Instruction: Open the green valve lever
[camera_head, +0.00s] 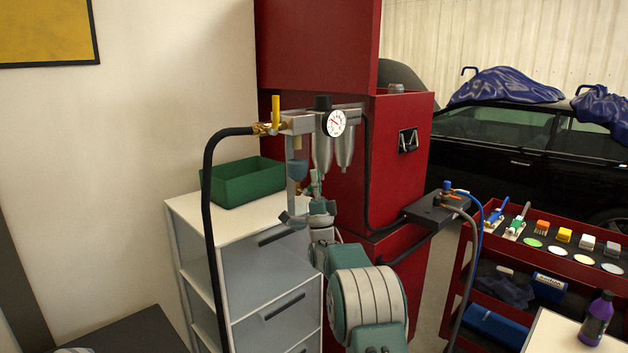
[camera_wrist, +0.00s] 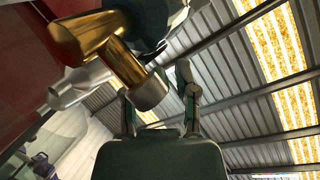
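I cannot make out a green valve lever in either view. A yellow lever (camera_head: 276,111) stands upright on a brass valve (camera_head: 264,129) at the left end of the air regulator unit, where a black hose joins. My gripper (camera_head: 303,198) is below the unit, above the white drawer cabinet. In the wrist view my gripper (camera_wrist: 155,90) has its fingers apart, pointing up. I see nothing clearly held; contact with the fittings cannot be told.
The regulator unit with its gauge (camera_head: 334,123) is mounted by the red cabinet (camera_head: 397,190). A green bin (camera_head: 245,184) sits on the white drawer cabinet (camera_head: 270,272). A black hose (camera_head: 210,220) hangs at left. A red tool cart (camera_head: 560,262) stands right.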

